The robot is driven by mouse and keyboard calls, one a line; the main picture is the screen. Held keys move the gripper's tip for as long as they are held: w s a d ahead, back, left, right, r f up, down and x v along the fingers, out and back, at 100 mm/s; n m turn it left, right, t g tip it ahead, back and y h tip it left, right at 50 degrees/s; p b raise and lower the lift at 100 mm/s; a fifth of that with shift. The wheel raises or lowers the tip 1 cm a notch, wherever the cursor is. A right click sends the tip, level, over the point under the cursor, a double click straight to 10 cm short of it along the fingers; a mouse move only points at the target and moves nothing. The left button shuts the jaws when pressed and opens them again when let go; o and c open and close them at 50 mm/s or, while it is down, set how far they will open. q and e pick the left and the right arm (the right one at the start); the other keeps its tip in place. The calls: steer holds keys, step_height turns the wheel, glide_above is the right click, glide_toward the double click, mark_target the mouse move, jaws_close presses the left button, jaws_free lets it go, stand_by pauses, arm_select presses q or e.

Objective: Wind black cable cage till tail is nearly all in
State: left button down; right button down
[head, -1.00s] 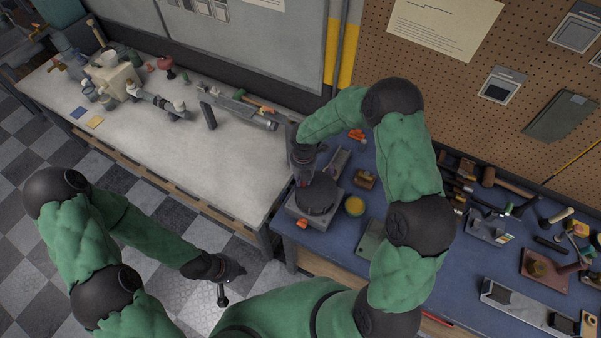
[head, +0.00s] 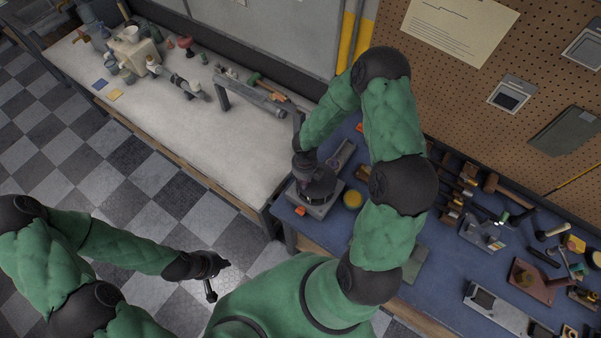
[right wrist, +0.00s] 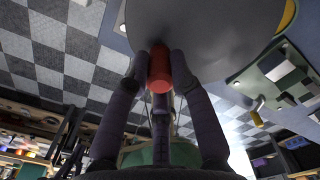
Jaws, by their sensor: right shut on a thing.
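The black cable cage (head: 322,193) is a dark round drum on a grey base (head: 316,211), near the left end of the blue bench. My right gripper (right wrist: 160,75) is shut on a red knob (right wrist: 160,66) under the drum's broad grey face (right wrist: 200,30) in the right wrist view. In the head view my right gripper and forearm cover part of the drum. The cable tail cannot be made out. My left gripper (head: 217,278) is empty, its fingers apart, over the floor in front of the benches.
A yellow round item (head: 352,199) stands just right of the cage base, and a small orange piece (head: 300,212) is at its front. The pale bench (head: 200,140) at left has wide free room. Several tools lie on the blue bench (head: 440,245) at right.

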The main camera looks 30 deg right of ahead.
steer(key=shift+s+n+p, duration=0.35)
steer(key=shift+n+p, duration=0.05)
steer(key=shift+n, duration=0.4)
steer(key=shift+s+n+p, duration=0.35)
steer(key=shift+n+p, duration=0.05)
steer(key=shift+n, duration=0.4)
steer(key=shift+d, duration=0.1)
steer(key=c, duration=1.1)
jaws_free()
step_height(320, 180, up, 12)
steer(key=shift+s, duration=0.1)
